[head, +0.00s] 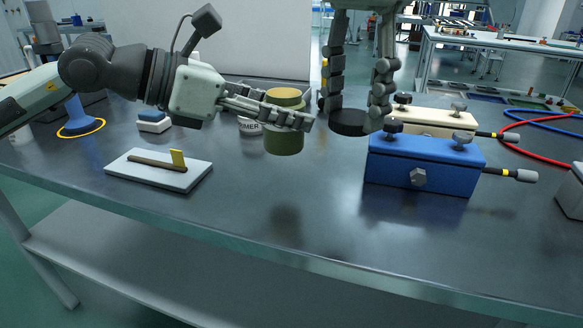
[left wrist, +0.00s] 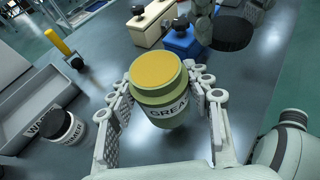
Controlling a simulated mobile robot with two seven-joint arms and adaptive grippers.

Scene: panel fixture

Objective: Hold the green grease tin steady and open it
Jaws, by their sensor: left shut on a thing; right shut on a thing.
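The green grease tin (head: 284,142) is upright, with "GREA" showing on its label in the left wrist view (left wrist: 168,108). Its top is an open-looking yellow disc inside a green rim, with no dark lid on it. My left gripper (head: 306,121) is shut around its sides; its fingers show on both sides in the left wrist view (left wrist: 172,90). The tin appears held above the table. My right gripper (head: 356,108) points down, shut on a black round lid (head: 348,122), to the right of the tin and apart from it. The lid also shows in the left wrist view (left wrist: 232,34).
A blue box (head: 415,172) and a cream box (head: 440,120) with black knobs stand at the right. A white primer tin (head: 249,127) is behind the grease tin. A white board (head: 158,173) with a yellow piece lies at left. The table's front middle is clear.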

